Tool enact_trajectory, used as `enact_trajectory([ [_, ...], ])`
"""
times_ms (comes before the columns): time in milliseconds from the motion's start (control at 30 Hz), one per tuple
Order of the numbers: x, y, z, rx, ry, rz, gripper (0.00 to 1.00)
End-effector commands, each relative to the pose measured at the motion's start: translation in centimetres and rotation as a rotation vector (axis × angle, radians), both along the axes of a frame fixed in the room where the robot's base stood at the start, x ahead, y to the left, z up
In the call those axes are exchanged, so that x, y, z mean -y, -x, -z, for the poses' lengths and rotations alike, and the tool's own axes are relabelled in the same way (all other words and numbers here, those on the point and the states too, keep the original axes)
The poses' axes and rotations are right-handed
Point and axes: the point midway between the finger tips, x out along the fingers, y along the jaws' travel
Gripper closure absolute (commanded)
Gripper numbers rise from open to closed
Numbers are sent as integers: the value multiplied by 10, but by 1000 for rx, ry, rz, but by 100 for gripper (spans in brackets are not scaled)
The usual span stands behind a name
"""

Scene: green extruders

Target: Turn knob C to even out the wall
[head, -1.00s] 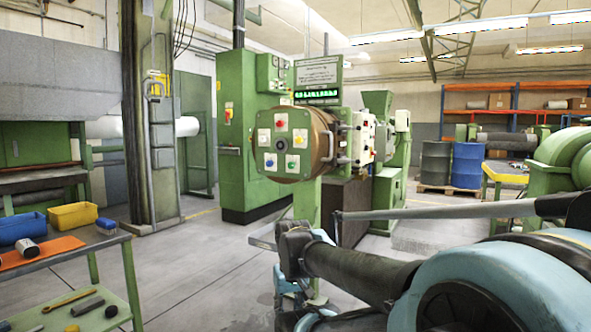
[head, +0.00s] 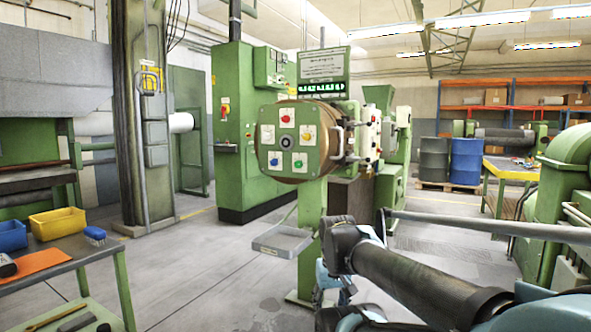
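The green extruder head (head: 262,157) stands ahead near the middle of the head view. Its front plate carries several knobs on white label plates around a central dark bore (head: 287,143). I see a red knob (head: 287,119) at the top, a yellow knob (head: 307,135) at right, a green knob (head: 299,164) at lower right, a blue knob (head: 275,163) at lower left and a pale knob (head: 267,134) at left. The label letters are too small to read, so I cannot tell which is knob C. My arm reaches in from the lower right, below the plate. My gripper is not clearly visible.
A green display panel (head: 322,88) with lit characters stands above the head. A grey tray (head: 283,239) sticks out below it. A workbench (head: 72,246) with a yellow bin (head: 58,223) is at left. The floor between bench and extruder is clear.

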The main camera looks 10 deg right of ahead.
Motion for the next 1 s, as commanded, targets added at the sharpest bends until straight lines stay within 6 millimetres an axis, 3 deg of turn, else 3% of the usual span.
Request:
enact_trajectory([
  [167,13,-22,-20,13,66,13,47],
  [367,38,-76,-62,60,213,46,47],
  [700,62,-192,-136,192,458,95,47],
  [1000,56,-304,-193,355,647,120,47],
])
